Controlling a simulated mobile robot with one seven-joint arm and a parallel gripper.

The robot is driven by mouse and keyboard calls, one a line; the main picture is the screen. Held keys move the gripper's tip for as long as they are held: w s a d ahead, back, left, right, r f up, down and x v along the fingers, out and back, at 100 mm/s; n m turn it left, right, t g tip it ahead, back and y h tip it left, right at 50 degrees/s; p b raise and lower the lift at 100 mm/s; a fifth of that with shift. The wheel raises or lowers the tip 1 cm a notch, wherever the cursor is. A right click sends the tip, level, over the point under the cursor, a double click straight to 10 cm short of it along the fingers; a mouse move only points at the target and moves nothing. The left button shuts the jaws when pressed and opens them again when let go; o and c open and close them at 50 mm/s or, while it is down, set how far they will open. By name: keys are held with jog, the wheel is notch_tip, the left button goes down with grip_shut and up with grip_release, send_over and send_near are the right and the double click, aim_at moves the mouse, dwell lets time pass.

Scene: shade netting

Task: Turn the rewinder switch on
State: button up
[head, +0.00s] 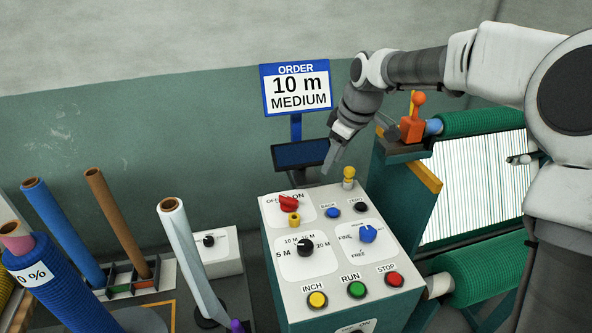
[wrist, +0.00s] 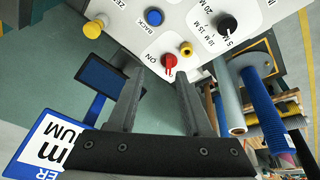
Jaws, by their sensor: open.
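The rewinder switch is a red knob (head: 288,203) at the upper left of the white control panel (head: 330,290). "OFF" is printed to its left and "ON" to its right; I cannot tell surely which way it points. The red knob also shows in the wrist view (wrist: 169,63), just beyond and between my fingertips. My gripper (head: 332,170) is above the back edge of the panel, behind and right of the knob. In the wrist view my gripper (wrist: 161,80) has its two fingers apart, with nothing between them, and does not appear to touch the knob.
A yellow knob (head: 294,220) sits just in front of the red one. Blue (head: 333,212) and black (head: 361,207) buttons and a yellow-topped post (head: 348,178) stand to the right. A dark screen (head: 300,155) and order sign (head: 296,90) are behind. Rolls stand left.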

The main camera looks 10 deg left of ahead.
jog(key=n+g+y+p, duration=0.1)
send_near(289, 198)
jog(key=p+x, duration=0.2)
jog(key=x, duration=0.7)
jog(key=shift+f, duration=0.1)
grip_shut()
